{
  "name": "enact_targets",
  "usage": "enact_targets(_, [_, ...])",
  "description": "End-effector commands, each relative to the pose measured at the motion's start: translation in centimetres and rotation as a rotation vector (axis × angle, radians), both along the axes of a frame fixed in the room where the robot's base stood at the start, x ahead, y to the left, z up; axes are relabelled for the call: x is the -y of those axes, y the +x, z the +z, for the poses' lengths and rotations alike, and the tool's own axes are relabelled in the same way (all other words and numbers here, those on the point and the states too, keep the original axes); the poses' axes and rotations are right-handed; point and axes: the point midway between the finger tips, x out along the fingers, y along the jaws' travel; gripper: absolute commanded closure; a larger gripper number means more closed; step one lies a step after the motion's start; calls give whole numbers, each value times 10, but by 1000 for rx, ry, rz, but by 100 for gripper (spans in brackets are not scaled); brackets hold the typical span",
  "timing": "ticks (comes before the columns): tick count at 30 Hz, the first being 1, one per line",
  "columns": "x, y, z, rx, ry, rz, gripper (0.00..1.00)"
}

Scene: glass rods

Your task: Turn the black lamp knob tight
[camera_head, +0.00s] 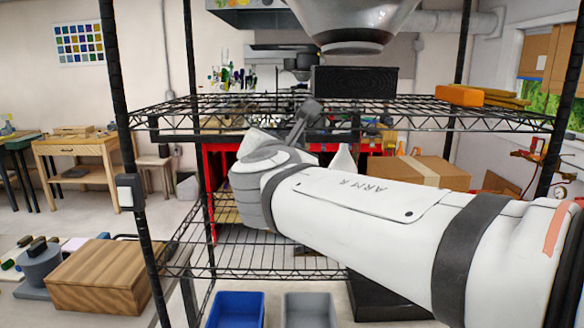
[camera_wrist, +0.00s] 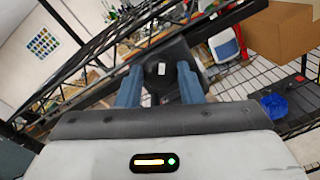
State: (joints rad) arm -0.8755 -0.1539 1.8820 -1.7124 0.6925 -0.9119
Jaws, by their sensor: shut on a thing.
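In the wrist view, my gripper (camera_wrist: 158,88) has its two blue fingers closed on the sides of a black part, which I take as the black lamp knob (camera_wrist: 160,72). A small white mark shows on its face. The knob sits at a dark bar of the wire rack, and the picture is tilted. In the head view, my white arm reaches in from the right and my wrist hides the fingertips. A dark grey part (camera_head: 310,110) stands up just above the wrist; I cannot tell what it belongs to. A large metal lamp hood (camera_head: 352,25) is above the rack.
The wire shelf (camera_head: 440,115) crosses above my arm, with black posts at both sides. A black box (camera_head: 355,81) and an orange block (camera_head: 460,95) stand on it. A cardboard box (camera_head: 425,171) and white bottle (camera_head: 343,158) are behind my arm. Blue (camera_head: 236,310) and grey bins are low in front.

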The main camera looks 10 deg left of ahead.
Motion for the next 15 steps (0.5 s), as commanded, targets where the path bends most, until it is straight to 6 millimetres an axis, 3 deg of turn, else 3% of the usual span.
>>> enact_targets(15, [1, 0, -5, -113, 479, 1, 89])
